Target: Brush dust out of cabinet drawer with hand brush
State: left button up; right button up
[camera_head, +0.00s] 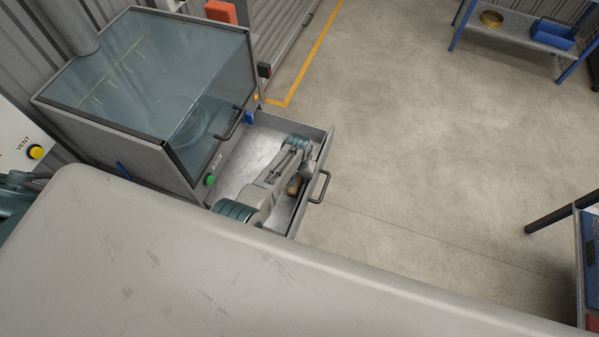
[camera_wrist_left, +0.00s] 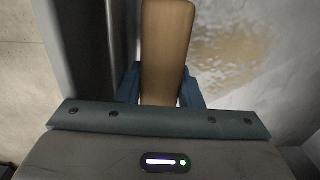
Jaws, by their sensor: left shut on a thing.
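The cabinet drawer (camera_head: 250,150) is pulled open below a glass-fronted cabinet (camera_head: 150,85). My left arm reaches down into it, and its gripper is mostly hidden by the arm in the head view. In the left wrist view my left gripper (camera_wrist_left: 162,92) is shut on the wooden handle of the hand brush (camera_wrist_left: 167,45). A bit of brown wood also shows beside the arm in the head view (camera_head: 294,185). The bristles are hidden. Brown dust (camera_wrist_left: 232,50) lies on the drawer floor right of the handle. My right gripper is not in view.
The drawer's front has a dark handle (camera_head: 320,187). A blue-framed shelf (camera_head: 510,24) with a yellow ring and a blue bin stands at the back right. Another bench (camera_head: 580,245) edges in at the right. The floor between is clear.

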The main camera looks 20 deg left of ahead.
aim_at(298, 177)
pick_arm(q)
jog(key=shift+w+a+r, duration=0.1)
jog(key=shift+a, duration=1.9)
jog(key=shift+w+a+r, duration=0.1)
jog(key=shift+a, duration=1.85)
jog(key=shift+w+a+r, duration=0.1)
jog(key=shift+a, duration=1.35)
jog(key=shift+w+a+r, duration=0.1)
jog(key=shift+a, duration=1.3)
jog(key=shift+s+a, duration=0.15)
jog(key=shift+a, duration=0.05)
jog(key=shift+s+r, duration=0.1)
jog(key=shift+s, duration=0.5)
jog(key=shift+s+d+r, duration=0.1)
jog(key=shift+d+r, duration=0.05)
jog(key=shift+d, duration=2.2)
jog(key=shift+s+d+r, duration=0.1)
jog(key=shift+d, duration=2.25)
jog(key=shift+d+r, duration=0.15)
jog(key=shift+d, duration=2.2)
jog(key=shift+r, duration=3)
jog(key=shift+r, duration=0.1)
